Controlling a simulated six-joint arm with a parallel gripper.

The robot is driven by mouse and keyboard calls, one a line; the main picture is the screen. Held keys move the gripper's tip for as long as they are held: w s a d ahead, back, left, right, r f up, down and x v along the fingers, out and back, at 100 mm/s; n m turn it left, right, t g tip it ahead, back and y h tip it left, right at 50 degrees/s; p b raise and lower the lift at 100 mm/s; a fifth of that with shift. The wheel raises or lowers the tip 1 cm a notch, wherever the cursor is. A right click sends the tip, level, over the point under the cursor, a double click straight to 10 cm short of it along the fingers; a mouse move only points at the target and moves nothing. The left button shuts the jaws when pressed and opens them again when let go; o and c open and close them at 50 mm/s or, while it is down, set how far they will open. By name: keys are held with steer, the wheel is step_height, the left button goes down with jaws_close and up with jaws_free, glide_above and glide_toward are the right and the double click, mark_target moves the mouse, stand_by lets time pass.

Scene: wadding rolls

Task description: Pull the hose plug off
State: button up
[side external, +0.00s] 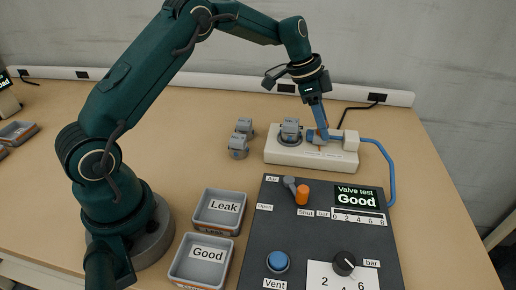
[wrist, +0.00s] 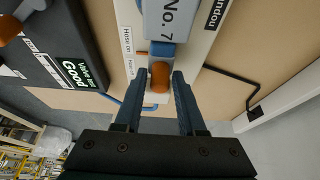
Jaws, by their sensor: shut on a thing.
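The hose plug shows in the wrist view as an orange grip (wrist: 160,78) with a blue collar (wrist: 161,48). The collar sits against the grey valve marked No. 7 (wrist: 172,20), with no clear gap visible. My gripper (wrist: 160,74) has one finger on each side of the orange grip and is shut on it. In the side view my gripper (side external: 322,137) points down at the plug, beside the grey valve (side external: 291,129) on the white test block (side external: 285,155). My fingers partly hide the plug there. A blue hose (side external: 388,165) loops from the block's right end.
The dark panel (side external: 268,225) in front holds an orange-ended lever (side external: 302,194), a blue Vent button (side external: 277,261) and a screen reading Valve test Good (side external: 357,197). Trays marked Leak (side external: 222,224) and Good (side external: 190,272) stand left of it. Loose grey valves (side external: 238,147) stand left of the block.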

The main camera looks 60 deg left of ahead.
steer(key=shift+w+d, duration=1.2)
steer(key=shift+w, duration=0.05)
steer(key=o, duration=0.7)
steer(key=shift+r, duration=0.25)
steer(key=s+d+r+t+y, duration=0.1)
steer(key=s+r+t, duration=0.1)
steer(key=s+r, duration=0.5)
steer(key=s+d+r+t, duration=0.1)
steer(key=s+r, duration=0.2)
steer(key=r, duration=0.8)
steer(key=s+n, duration=0.3)
steer(key=s, duration=0.8)
steer(key=s+a+f+n, duration=0.1)
steer(key=s+f+n, duration=0.1)
steer(key=s+f, duration=0.1)
steer(key=s+a+f+n+y, duration=0.1)
steer(key=s+f+n, duration=0.1)
steer(key=s+f, duration=0.1)
steer(key=s+a+f+n+y, duration=0.1)
steer(key=s+f+n, duration=0.1)
steer(key=s+f, duration=0.1)
steer(key=shift+s+f+g, duration=0.1)
steer(key=shift+g, duration=0.2)
